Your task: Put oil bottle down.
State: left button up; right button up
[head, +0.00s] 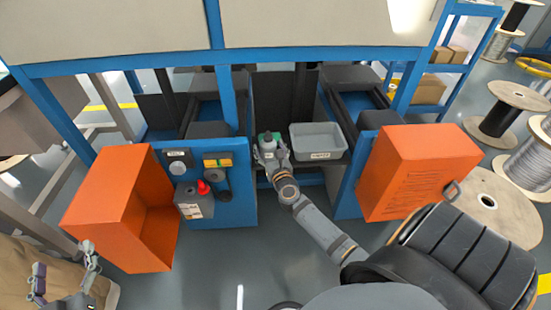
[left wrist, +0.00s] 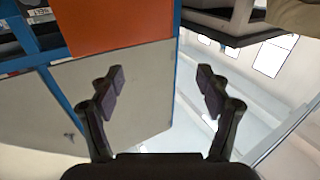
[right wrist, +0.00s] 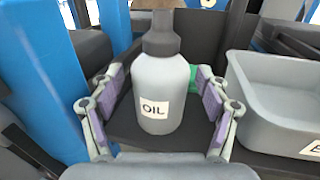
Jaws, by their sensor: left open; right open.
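The oil bottle (right wrist: 158,92) is grey with a dark cap and a white OIL label. In the right wrist view it stands upright on a dark shelf (right wrist: 130,140). In the head view the bottle (head: 267,146) is at the middle of the blue machine frame. My right gripper (right wrist: 160,98) is open, with a finger on each side of the bottle; gaps show between the pads and its sides. My left gripper (head: 64,272) is open and empty at the lower left, away from the bottle; its fingers also show in the left wrist view (left wrist: 160,88).
A grey bin (head: 318,141) stands right of the bottle. A green object (right wrist: 194,78) is partly hidden behind the bottle. Orange boxes flank the gap, left (head: 118,205) and right (head: 415,170). A grey box with a red knob (head: 203,187) is at the left. Blue posts (right wrist: 42,85) rise nearby.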

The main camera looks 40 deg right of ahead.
aim_at(271, 152)
jog(key=v, duration=0.4)
jog(key=shift+s+a, duration=0.1)
jog(key=shift+s, duration=0.3)
jog(key=v, duration=0.6)
pick_arm(q)
jog(key=f+g, duration=0.1)
jog(key=f, duration=0.2)
jog(key=shift+s+f+g, duration=0.35)
jog(key=shift+s+g, duration=0.05)
pick_arm(e)
jog(key=s+a+r+m+y, duration=0.1)
jog(key=a+r+m+y, duration=0.2)
jog(key=m, duration=1.2)
jog(key=s+a+r+m+y, duration=0.2)
jog(key=a+m, duration=0.7)
jog(key=m, duration=0.7)
notch_tip(271, 152, up, 3)
jog(key=shift+f+m+y, duration=0.15)
jog(key=shift+m+y, duration=0.15)
jog(key=shift+y, duration=0.5)
